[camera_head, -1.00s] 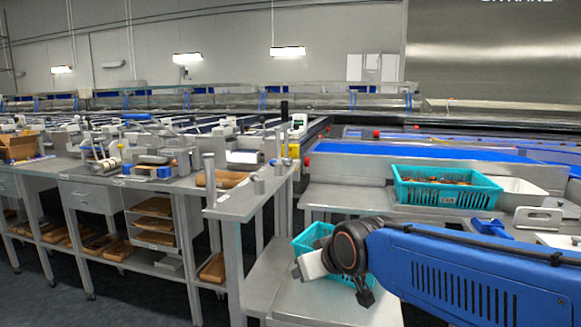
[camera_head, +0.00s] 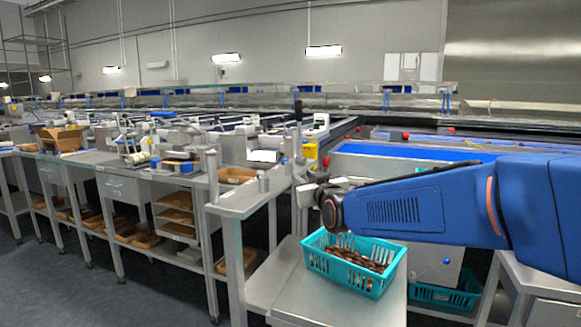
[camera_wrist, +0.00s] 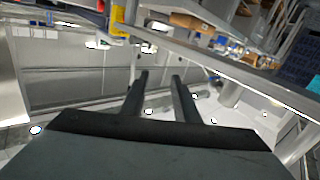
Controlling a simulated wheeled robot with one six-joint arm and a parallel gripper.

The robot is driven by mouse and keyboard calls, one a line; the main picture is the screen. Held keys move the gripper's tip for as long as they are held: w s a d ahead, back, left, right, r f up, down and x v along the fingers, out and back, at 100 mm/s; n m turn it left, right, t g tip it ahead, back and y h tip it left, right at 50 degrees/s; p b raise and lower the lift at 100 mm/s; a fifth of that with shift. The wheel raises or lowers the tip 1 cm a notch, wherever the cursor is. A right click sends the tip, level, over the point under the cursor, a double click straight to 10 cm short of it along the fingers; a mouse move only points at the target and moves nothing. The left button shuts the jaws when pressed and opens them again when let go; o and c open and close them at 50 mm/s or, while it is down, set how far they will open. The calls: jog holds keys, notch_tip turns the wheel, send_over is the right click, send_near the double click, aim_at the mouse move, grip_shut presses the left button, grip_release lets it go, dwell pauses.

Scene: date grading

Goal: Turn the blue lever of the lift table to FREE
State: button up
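A small blue ball knob (camera_head: 446,261) on a thin rod shows below my arm in the head view, in front of a grey panel; it looks like the blue lever. Its FREE marking is not readable. A steel table top (camera_head: 300,297) stands left of it; I cannot tell whether it is the lift table. A teal basket of dark dates (camera_head: 316,262) sits on that top. My gripper (camera_wrist: 160,77) is open and empty in the wrist view, two dark fingers apart.
Another teal crate (camera_head: 428,293) stands low behind the table top. A steel bench (camera_head: 236,204) with posts is close at left of my wrist. Another steel table (camera_head: 545,278) is at lower right. The floor at lower left is clear.

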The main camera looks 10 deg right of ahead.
aim_at(290, 166)
jog(key=w, duration=1)
jog(key=w+a, duration=0.1)
jog(key=w, duration=0.4)
grip_shut()
